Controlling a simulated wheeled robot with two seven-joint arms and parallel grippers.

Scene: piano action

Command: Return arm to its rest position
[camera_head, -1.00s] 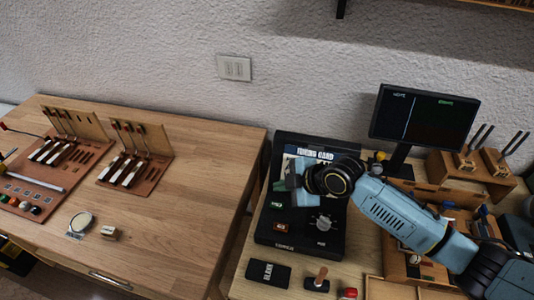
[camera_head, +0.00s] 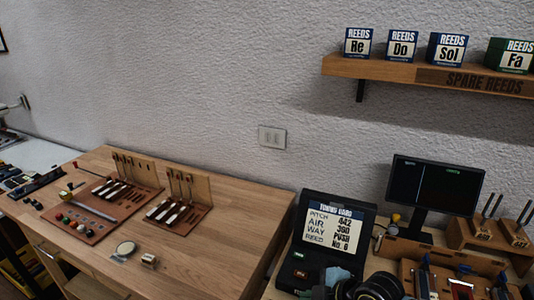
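My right arm shows only as a dark wrist at the bottom edge of the head view. The pale blue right gripper (camera_head: 336,276) is in front of the lower part of the black tuning device. Its fingertips are too small and cut off to tell whether they are open or shut. I see nothing held in it. My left gripper is not in view. The black tuning device (camera_head: 300,252) stands on the right table with a white tuning card (camera_head: 333,229) on its upright face, reading pitch 442, air 390, way push, reed No. 6.
A dark monitor (camera_head: 432,186) and a wooden holder with metal forks (camera_head: 508,233) stand at the right. The left table (camera_head: 222,245) holds boards with reed parts, a round mirror (camera_head: 124,249) and a small block. A wall shelf (camera_head: 400,70) carries several reed boxes.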

